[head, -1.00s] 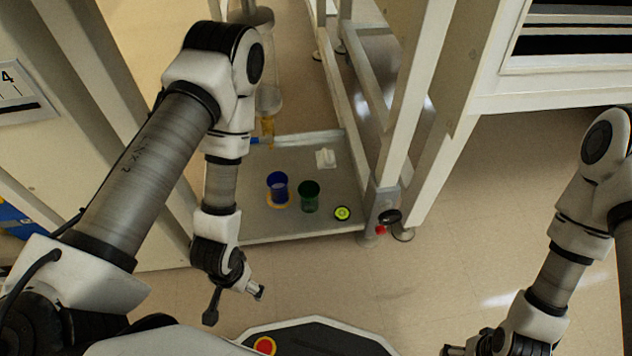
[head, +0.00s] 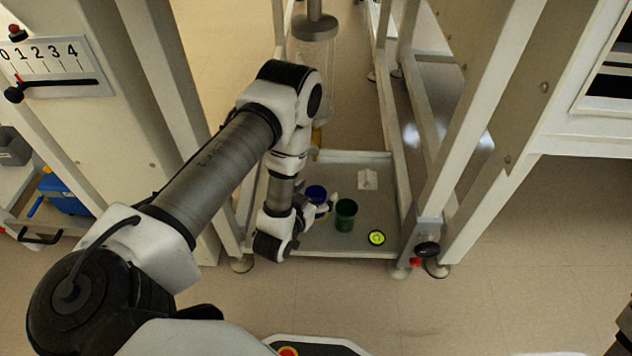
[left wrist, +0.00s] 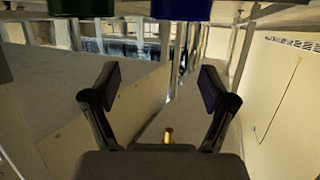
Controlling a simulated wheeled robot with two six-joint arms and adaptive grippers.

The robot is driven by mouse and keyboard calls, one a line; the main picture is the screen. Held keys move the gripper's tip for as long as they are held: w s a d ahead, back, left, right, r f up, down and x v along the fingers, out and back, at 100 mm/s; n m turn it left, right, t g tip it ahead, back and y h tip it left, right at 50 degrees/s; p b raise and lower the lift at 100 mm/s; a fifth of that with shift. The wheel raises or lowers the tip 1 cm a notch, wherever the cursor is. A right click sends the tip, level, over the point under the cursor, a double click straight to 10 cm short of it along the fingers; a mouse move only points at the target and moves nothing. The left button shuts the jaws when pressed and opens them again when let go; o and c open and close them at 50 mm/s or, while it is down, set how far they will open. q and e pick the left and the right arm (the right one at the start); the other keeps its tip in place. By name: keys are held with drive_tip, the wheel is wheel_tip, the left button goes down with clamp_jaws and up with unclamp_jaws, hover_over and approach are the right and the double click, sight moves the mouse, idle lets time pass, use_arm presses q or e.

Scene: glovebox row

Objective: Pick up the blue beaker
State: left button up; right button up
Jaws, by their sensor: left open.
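The blue beaker (head: 316,192) stands on the grey low shelf tray (head: 352,243), partly hidden by my left gripper. My left gripper (head: 322,208) is right in front of it in the head view, and its fingertips are hard to make out there. In the left wrist view my left gripper (left wrist: 160,85) is open with nothing between its fingers. That view also shows part of the blue beaker (left wrist: 181,9) at the top edge, beyond the fingers.
A green beaker (head: 346,214) stands close to the right of the blue one. A round yellow-green item (head: 376,238) and a small white block (head: 368,179) are also on the tray. Frame posts flank the tray; a glass vessel (head: 316,70) hangs above behind it.

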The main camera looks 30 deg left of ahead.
use_arm(q)
approach(320, 189)
drive_tip(key=x, duration=0.2)
drive_tip(key=shift+w+a, duration=0.1)
drive_tip(key=shift+w, duration=0.25)
drive_tip(key=shift+w+f+g+b, duration=0.2)
drive_tip(key=shift+f+g+b, duration=0.1)
drive_tip(key=shift+b, duration=0.05)
drive_tip(key=b+x, duration=0.4)
drive_tip(key=x, duration=0.2)
drive_tip(key=shift+w, duration=0.35)
drive_tip(key=shift+r, duration=0.1)
use_arm(e)
wheel_tip(320, 189, down, 6)
drive_tip(key=shift+f, duration=0.25)
use_arm(q)
drive_tip(key=c, duration=0.9)
use_arm(e)
drive_tip(key=shift+w, duration=0.1)
